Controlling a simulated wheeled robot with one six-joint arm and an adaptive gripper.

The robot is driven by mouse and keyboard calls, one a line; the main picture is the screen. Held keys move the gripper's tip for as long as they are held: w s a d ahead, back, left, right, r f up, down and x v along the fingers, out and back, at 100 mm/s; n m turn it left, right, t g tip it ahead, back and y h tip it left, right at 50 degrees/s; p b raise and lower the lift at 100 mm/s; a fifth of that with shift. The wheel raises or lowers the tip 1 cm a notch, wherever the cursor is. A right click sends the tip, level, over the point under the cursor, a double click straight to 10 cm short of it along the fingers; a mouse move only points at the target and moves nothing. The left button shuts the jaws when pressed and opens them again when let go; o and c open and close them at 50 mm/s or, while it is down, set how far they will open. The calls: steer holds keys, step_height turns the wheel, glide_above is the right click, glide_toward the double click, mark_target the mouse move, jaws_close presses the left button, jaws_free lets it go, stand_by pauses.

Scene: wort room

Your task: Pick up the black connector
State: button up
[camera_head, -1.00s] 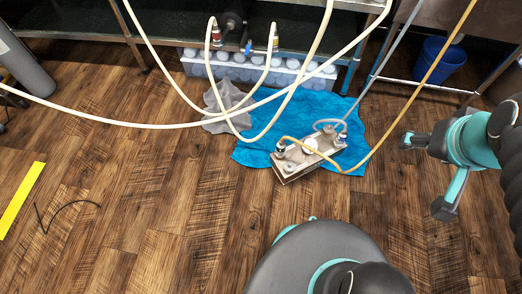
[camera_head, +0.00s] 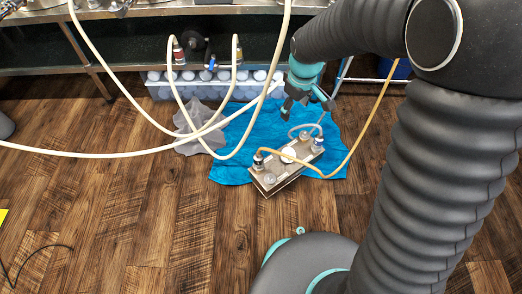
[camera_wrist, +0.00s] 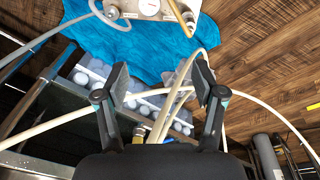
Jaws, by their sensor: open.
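Several dark fittings are in view, and I cannot tell which is the black connector. A black round fitting (camera_head: 194,46) sits under the bench among the pale hoses. My gripper (camera_head: 306,104) is open and empty above the far part of the blue cloth, beyond the plate unit. In the wrist view my gripper (camera_wrist: 160,82) has its fingers wide apart, with pale hoses visible between and beyond them.
The blue cloth (camera_head: 232,170) lies under the plate unit, with a grey rag (camera_head: 197,135) to its left. A crate (camera_head: 160,90) of pale round-topped items stands under the metal bench (camera_head: 140,10). Pale hoses (camera_head: 100,154) hang across the left. The wooden floor in front is largely clear.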

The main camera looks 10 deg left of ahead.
mark_target(258, 159)
steer(key=a+f+n, duration=0.1)
steer(key=a+f, duration=0.2)
steer(key=f, duration=0.3)
steer(key=a+f+n+g+b, duration=0.1)
steer(key=a+f+n, duration=0.1)
steer(key=a+f, duration=0.2)
steer(key=a+f+n, duration=0.1)
steer(key=a+f, duration=0.2)
steer(key=f, duration=0.5)
steer(key=shift+w+a+f+n+h+b, duration=0.2)
steer(key=shift+a+f+n+h+b, duration=0.1)
steer(key=shift+a+f+n+b, duration=0.1)
step_height(258, 159, down, 8)
steer(key=shift+r+b, duration=0.2)
steer(key=shift+b, duration=0.25)
steer(key=shift+s+f+b, duration=0.15)
steer(key=shift+f+b, duration=0.1)
steer(key=shift+f, duration=1.3)
steer(key=shift+s+f+b, duration=0.1)
steer(key=shift+f+b, duration=0.15)
steer(key=shift+f, duration=1.3)
steer(key=shift+c, duration=0.2)
steer(key=c, duration=1.3)
steer(key=shift+o, duration=0.2)
steer(key=shift+r, duration=0.15)
